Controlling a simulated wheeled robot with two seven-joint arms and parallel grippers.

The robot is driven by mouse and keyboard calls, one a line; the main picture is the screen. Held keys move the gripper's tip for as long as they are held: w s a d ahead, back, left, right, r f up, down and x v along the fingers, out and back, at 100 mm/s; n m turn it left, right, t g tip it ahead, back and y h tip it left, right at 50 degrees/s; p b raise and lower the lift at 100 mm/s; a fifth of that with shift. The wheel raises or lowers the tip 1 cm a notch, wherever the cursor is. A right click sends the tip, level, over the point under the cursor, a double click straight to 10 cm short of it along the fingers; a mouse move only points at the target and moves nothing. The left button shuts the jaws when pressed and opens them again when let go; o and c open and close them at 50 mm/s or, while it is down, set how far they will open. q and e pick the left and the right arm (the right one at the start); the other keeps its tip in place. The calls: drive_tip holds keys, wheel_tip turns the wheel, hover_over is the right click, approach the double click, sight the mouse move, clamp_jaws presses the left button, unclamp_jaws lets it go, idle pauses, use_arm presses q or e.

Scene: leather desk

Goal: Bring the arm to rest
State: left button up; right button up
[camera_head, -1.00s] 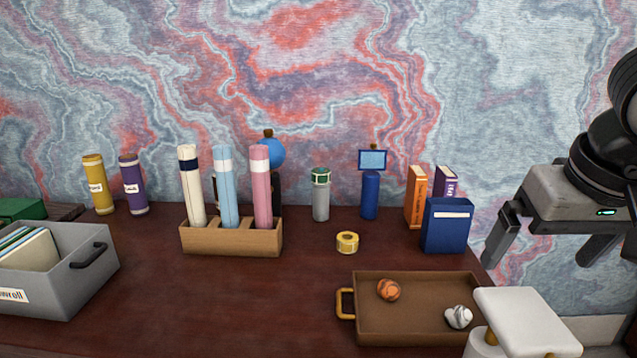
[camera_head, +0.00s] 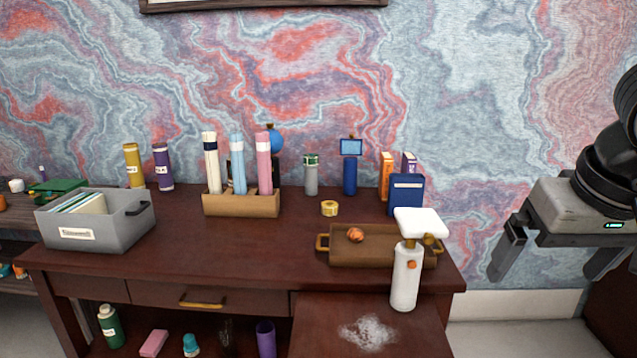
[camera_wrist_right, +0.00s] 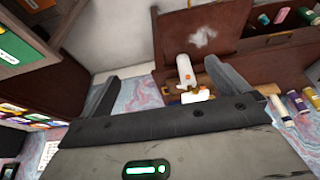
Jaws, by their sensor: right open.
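My right gripper (camera_head: 556,258) is at the right of the head view, held in the air to the right of the desk. Its two dark fingers are spread wide with nothing between them. In the right wrist view its fingers (camera_wrist_right: 172,88) are also apart and empty, with the desk and a white bottle beyond them. My left gripper is not in the head view.
The desk (camera_head: 250,240) carries a grey bin (camera_head: 110,235), a wooden holder (camera_head: 240,206) with rolls, a brown tray (camera_head: 375,258) and a blue box (camera_head: 405,197). A white bottle (camera_head: 406,280) stands before the tray. Floor right of the desk looks clear.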

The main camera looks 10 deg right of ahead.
drive_tip(key=s+a+f+m+g+y, duration=0.25)
drive_tip(key=a+y, duration=0.35)
drive_tip(key=a, duration=0.4)
drive_tip(key=s+a+f+m+g+y, duration=0.1)
drive_tip(key=a+f+m+g+y, duration=0.25)
drive_tip(key=a, duration=0.65)
drive_tip(key=w+a+r+m+t+y, duration=0.2)
drive_tip(key=a+r+m+y, duration=0.3)
drive_tip(key=m+y, duration=0.8)
drive_tip(key=w+d+f+m+t+h, duration=0.2)
drive_tip(key=w+f+m+t+h, duration=0.3)
drive_tip(key=m+t, duration=0.7)
drive_tip(key=w+d+f+m+t+h, duration=0.25)
drive_tip(key=f+m+t+h, duration=0.35)
drive_tip(key=m, duration=1.2)
drive_tip(key=s+d+f+m+g+h, duration=0.1)
drive_tip(key=s+f+m+g+h, duration=0.2)
drive_tip(key=f+m, duration=0.6)
drive_tip(key=s+d+f+m+g+h, duration=0.2)
drive_tip(key=s+f+m, duration=0.6)
drive_tip(key=f, duration=0.9)
drive_tip(key=shift+m+g+h, duration=0.5)
drive_tip(key=shift+g+h, duration=0.65)
drive_tip(key=shift+g, duration=0.05)
